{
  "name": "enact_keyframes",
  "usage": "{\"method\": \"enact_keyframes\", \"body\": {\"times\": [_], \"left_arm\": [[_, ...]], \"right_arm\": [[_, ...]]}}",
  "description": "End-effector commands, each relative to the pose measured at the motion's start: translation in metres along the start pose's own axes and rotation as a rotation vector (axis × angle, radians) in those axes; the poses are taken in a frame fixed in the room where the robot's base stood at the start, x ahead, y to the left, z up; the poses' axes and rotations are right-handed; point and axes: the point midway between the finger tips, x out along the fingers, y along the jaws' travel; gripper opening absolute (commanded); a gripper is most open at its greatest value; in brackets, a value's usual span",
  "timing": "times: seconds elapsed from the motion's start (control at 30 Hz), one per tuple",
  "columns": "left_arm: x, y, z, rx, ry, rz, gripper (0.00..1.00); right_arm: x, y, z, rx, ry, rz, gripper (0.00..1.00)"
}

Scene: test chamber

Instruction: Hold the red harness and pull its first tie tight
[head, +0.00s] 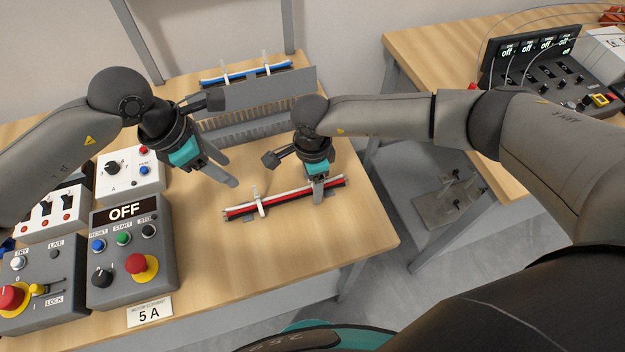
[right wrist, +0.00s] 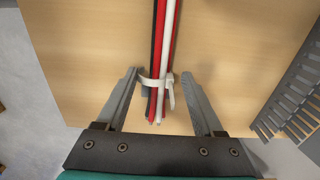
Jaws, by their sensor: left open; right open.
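The red harness (head: 285,202), a bundle of red, white and black wires, lies on the wooden table. One white tie (head: 260,203) stands around it left of its middle. My right gripper (head: 318,193) is over the harness's right end, open. In the right wrist view, its spread fingers (right wrist: 160,76) are either side of the harness (right wrist: 161,45) and a white tie (right wrist: 153,83), whose tail (right wrist: 171,95) sticks out on the right. I cannot see finger contact. My left gripper (head: 228,172) is open and empty, above the table, left of and behind the harness.
Behind are a grey slotted rack (head: 240,125) and a blue harness (head: 245,72) with white ties. Control boxes with an OFF display (head: 124,211) and red buttons stand at left. The table's front middle is clear. A second table (head: 425,45) is at right, across a gap.

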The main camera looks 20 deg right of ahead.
Motion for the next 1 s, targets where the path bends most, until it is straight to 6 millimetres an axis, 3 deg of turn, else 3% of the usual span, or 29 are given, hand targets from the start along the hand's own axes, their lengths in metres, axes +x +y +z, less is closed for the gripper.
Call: {"method": "enact_keyframes", "body": {"times": [0.1,0.7,1.0], "left_arm": [[0.0000,0.0000,0.0000,0.000,0.000,0.000,0.50],[0.0000,0.0000,0.0000,0.000,0.000,0.000,0.50],[0.0001,0.0000,-0.0001,0.000,0.000,0.000,0.50]], "right_arm": [[0.0000,0.0001,0.0000,0.000,0.000,0.000,0.69],[-0.0004,-0.0001,-0.0003,0.001,0.000,0.000,0.02],[-0.0003,-0.0004,-0.0005,0.001,0.000,-0.001,0.00]]}}
